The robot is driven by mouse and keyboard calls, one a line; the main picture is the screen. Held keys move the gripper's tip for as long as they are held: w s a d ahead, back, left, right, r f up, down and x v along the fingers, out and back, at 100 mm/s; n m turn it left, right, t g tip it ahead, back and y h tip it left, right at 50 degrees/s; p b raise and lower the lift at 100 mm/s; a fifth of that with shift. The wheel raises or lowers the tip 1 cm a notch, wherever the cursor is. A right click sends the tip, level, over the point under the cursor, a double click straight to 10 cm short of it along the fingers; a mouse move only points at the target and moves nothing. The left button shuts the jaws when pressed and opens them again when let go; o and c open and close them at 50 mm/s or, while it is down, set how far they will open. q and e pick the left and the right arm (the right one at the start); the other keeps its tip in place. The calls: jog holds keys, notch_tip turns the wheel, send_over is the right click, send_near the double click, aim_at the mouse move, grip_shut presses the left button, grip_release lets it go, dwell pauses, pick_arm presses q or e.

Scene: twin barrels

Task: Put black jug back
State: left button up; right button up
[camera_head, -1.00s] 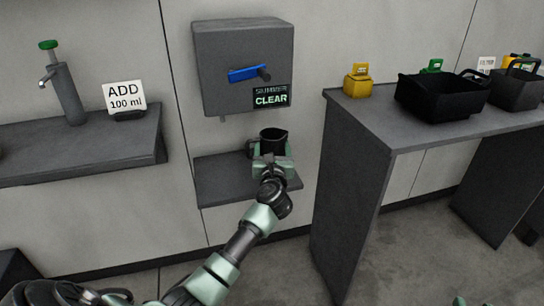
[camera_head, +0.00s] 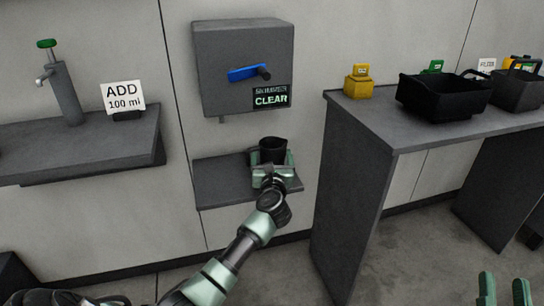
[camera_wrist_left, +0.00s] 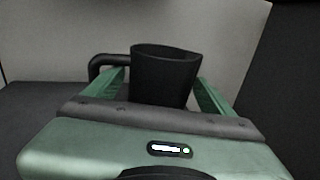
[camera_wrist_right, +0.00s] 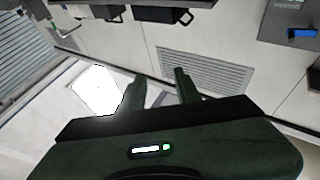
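The black jug (camera_head: 273,152) is upright at the grey shelf (camera_head: 222,185) below the wall box. In the left wrist view the jug (camera_wrist_left: 165,75) stands between my left gripper's fingers, its handle (camera_wrist_left: 98,68) to the left. My left gripper (camera_head: 272,165) looks open around the jug, with narrow gaps beside it; light contact is hard to rule out. The jug's base is hidden by the gripper. My right gripper (camera_head: 505,290) is open and empty at the lower right; its parted fingers also show in the right wrist view (camera_wrist_right: 160,88).
The wall box (camera_head: 243,65) with a blue lever (camera_head: 245,74) and CLEAR display (camera_head: 271,97) hangs above the jug. A dispenser (camera_head: 65,90) and ADD 100 ml sign (camera_head: 123,96) stand on the left shelf (camera_head: 90,148). The right table (camera_head: 385,128) holds a black basket (camera_head: 440,100) and yellow weight (camera_head: 358,84).

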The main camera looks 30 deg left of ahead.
dwell(0.3)
